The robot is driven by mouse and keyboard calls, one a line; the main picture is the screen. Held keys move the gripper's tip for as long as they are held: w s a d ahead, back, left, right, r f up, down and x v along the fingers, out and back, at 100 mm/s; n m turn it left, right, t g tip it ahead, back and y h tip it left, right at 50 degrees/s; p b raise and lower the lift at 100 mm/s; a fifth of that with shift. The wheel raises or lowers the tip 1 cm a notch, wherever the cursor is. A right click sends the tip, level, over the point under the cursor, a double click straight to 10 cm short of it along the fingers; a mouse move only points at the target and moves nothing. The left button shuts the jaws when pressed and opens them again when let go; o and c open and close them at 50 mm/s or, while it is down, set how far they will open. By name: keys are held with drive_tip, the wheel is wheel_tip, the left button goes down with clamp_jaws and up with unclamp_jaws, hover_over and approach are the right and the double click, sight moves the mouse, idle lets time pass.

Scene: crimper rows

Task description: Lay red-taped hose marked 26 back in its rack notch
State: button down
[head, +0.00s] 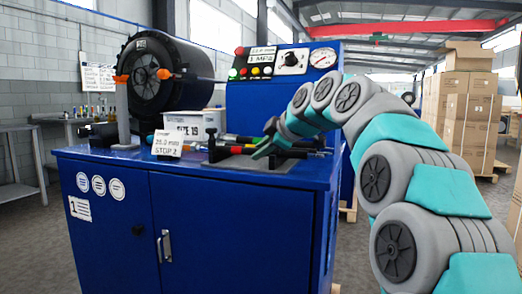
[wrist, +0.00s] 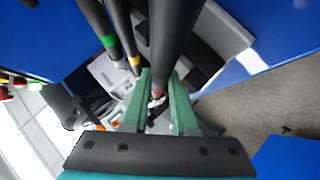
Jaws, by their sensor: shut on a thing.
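My gripper (wrist: 161,88) is shut on a thick black hose (wrist: 178,38) with a red band; it stands out toward the camera in the wrist view. A white mark near the band is too small to read. In the head view my gripper (head: 268,144) is low over the black rack (head: 250,162) on the blue cabinet. The notches are hidden, and I cannot tell whether the held hose touches the rack. Beside it in the wrist view are a green-taped hose (wrist: 100,28) and a yellow-taped hose (wrist: 124,34).
A tent card (head: 168,144) reading "20.0 mm STOP 2" and a white bin (head: 194,125) stand left of the rack. The blue machine (head: 250,100) with knob and gauge is behind. A hose reel (head: 150,80) is at back left. Boxes (head: 465,100) stand at right.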

drive_tip(key=c, duration=0.6)
unclamp_jaws()
drive_tip(key=shift+r, duration=0.15)
drive_tip(key=shift+r+p, duration=1.55)
drive_tip(key=shift+r, duration=1.35)
drive_tip(key=shift+s, duration=0.1)
